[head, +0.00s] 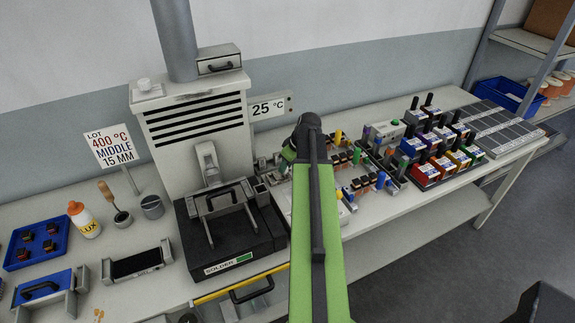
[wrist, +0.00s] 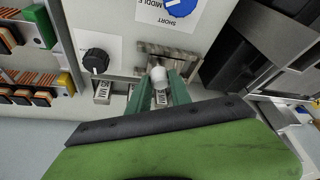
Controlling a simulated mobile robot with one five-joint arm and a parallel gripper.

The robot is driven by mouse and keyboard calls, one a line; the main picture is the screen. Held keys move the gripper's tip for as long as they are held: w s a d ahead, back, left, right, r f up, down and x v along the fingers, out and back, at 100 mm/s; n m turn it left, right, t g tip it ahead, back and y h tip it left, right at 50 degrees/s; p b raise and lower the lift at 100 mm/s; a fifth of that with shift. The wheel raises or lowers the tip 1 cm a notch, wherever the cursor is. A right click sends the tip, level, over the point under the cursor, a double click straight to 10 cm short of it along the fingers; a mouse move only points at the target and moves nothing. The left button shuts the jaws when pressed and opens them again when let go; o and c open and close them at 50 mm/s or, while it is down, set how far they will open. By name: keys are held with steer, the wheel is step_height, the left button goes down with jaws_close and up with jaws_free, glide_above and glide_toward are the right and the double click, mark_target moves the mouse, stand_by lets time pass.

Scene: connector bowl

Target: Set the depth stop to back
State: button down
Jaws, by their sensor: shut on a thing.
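In the wrist view my gripper (wrist: 160,82) has its two green fingers closed on a small white-tipped knob (wrist: 158,73). The knob stands at a grey-brown slotted metal piece (wrist: 172,52), which looks like the depth stop. The fingers hide part of it, so I cannot tell its exact setting. A small plate with an "MM" marking (wrist: 162,98) shows between the fingers, and another small marked plate (wrist: 103,92) lies to the left. In the head view my green arm covers most of this spot, beside the solder pot (head: 235,235).
A black dial (wrist: 96,60) and a blue dial (wrist: 181,8) with "SHORT" and "MIDDLE" labels sit close by. A lot sign (head: 110,147) reads 400 °C, MIDDLE, 15 MM. A display (head: 270,107) reads 25 °C. Racks of coloured parts (head: 440,160) stand right.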

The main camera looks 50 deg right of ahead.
steer(key=shift+s+d, duration=0.35)
steer(key=shift+d, duration=0.45)
steer(key=c, duration=1.2)
jaws_free()
steer(key=shift+o, duration=0.2)
steer(key=shift+r+p, duration=0.3)
steer(key=p+v, duration=1.5)
steer(key=v, duration=0.1)
steer(key=shift+s+r, duration=0.15)
steer(key=shift+r, duration=0.25)
